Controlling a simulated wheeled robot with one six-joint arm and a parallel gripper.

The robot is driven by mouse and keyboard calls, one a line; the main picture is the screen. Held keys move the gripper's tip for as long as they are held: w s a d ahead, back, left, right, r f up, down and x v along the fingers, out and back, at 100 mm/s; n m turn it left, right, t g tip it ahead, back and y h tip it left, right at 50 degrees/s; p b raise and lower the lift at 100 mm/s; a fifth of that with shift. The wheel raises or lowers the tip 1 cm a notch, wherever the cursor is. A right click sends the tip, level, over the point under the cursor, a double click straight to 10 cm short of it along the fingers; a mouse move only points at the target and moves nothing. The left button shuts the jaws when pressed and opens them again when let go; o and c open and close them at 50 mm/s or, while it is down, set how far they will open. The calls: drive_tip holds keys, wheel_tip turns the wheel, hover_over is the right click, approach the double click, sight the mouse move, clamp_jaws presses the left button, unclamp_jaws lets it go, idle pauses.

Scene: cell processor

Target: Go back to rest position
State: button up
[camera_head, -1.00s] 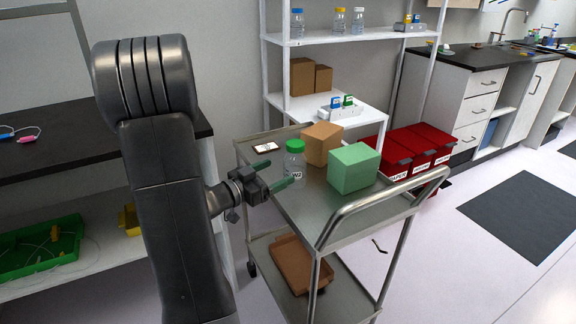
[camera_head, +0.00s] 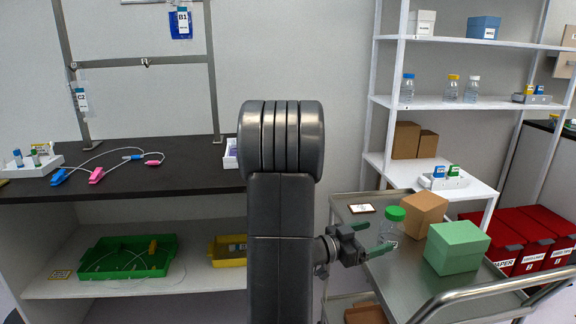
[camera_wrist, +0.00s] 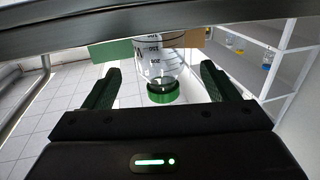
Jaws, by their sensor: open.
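My gripper (camera_head: 377,238) is open at the left edge of the metal cart (camera_head: 388,282), its two green-tipped fingers pointing right. A clear bottle with a green cap (camera_head: 391,229) stands upright on the cart just past the fingers. In the wrist view the bottle (camera_wrist: 160,62) lines up between the two spread fingers (camera_wrist: 158,82), with a gap on each side. I cannot tell how far it reaches between them. My arm stands in the middle of the head view and hides part of the bench behind it.
A green box (camera_head: 456,248) and a brown box (camera_head: 424,214) stand on the cart beside the bottle. The cart's rail (camera_head: 500,290) runs along the front right. A dark bench (camera_head: 150,180) lies left, a white shelf rack (camera_head: 470,105) behind, red bins (camera_head: 530,240) at right.

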sight(399, 219)
drive_tip(key=x, duration=0.8)
drive_tip(key=shift+d+b, duration=0.2)
drive_tip(key=shift+b, duration=0.15)
wheel_tip(399, 219, up, 2)
drive_tip(key=shift+w+r+p, duration=0.1)
drive_tip(key=shift+p, duration=0.35)
drive_tip(key=shift+r, duration=0.55)
drive_tip(key=shift+a, duration=0.1)
